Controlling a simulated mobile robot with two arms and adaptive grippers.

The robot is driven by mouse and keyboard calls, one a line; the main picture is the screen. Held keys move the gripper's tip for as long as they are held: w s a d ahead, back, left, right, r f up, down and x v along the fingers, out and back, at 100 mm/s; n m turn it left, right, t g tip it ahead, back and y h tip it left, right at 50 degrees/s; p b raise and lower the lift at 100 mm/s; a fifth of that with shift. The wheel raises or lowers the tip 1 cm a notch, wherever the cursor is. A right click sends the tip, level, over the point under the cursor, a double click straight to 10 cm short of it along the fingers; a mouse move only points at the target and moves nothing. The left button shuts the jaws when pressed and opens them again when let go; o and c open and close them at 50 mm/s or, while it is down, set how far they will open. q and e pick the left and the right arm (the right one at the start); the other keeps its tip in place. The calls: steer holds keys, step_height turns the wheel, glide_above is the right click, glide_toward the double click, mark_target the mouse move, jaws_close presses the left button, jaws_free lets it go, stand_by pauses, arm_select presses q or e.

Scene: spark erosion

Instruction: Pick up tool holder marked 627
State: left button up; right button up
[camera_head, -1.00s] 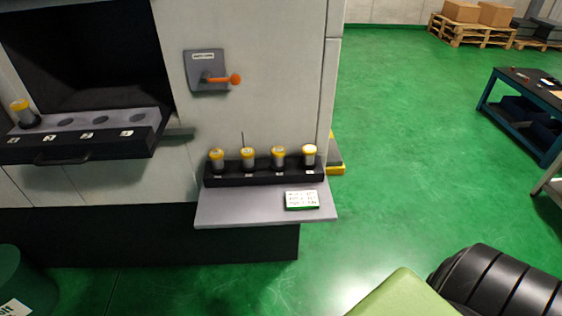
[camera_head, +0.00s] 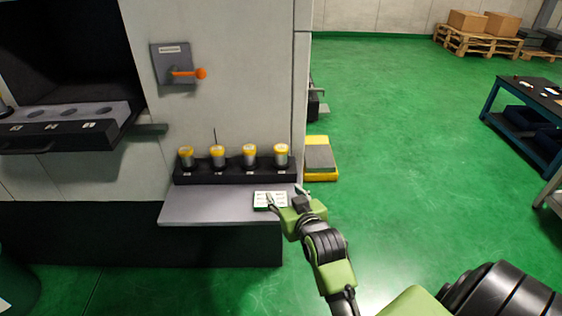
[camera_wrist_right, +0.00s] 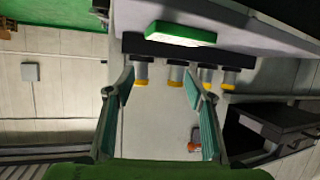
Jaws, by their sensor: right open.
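Several tool holders with yellow tops and grey bodies stand upright in a row in a black rack (camera_head: 235,174) on a grey shelf. They are a leftmost holder (camera_head: 186,157), a second (camera_head: 218,156), a third (camera_head: 250,155) and a rightmost one (camera_head: 281,156). Their markings are too small to read, so I cannot tell which is 627. My right gripper (camera_head: 285,196) is open and empty in front of the rack, over the shelf's right part. In the right wrist view the open fingers (camera_wrist_right: 160,82) face the row, with holders (camera_wrist_right: 175,76) showing between them, apart from them.
A thin rod rises behind the rack. An orange-knobbed lever (camera_head: 200,74) is above.

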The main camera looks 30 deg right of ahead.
mark_target(282, 156)
steer(key=shift+m+t+h, duration=0.7)
steer(key=shift+t+h, duration=0.1)
steer(key=w+d, duration=0.2)
steer(key=w, duration=0.1)
steer(key=w+d+r, duration=0.1)
steer(key=w+d, duration=0.1)
steer(key=w, duration=0.1)
steer(key=w+d+r, duration=0.1)
steer(key=w+d, duration=0.1)
steer(key=w, duration=0.2)
steer(key=shift+d+r, duration=0.1)
steer(key=shift+d, duration=0.05)
steer(key=shift+d+p+x, duration=0.2)
steer(key=shift+p+x, duration=0.45)
steer(key=shift+x, duration=2.3)
steer(key=shift+s, duration=0.1)
jaws_close()
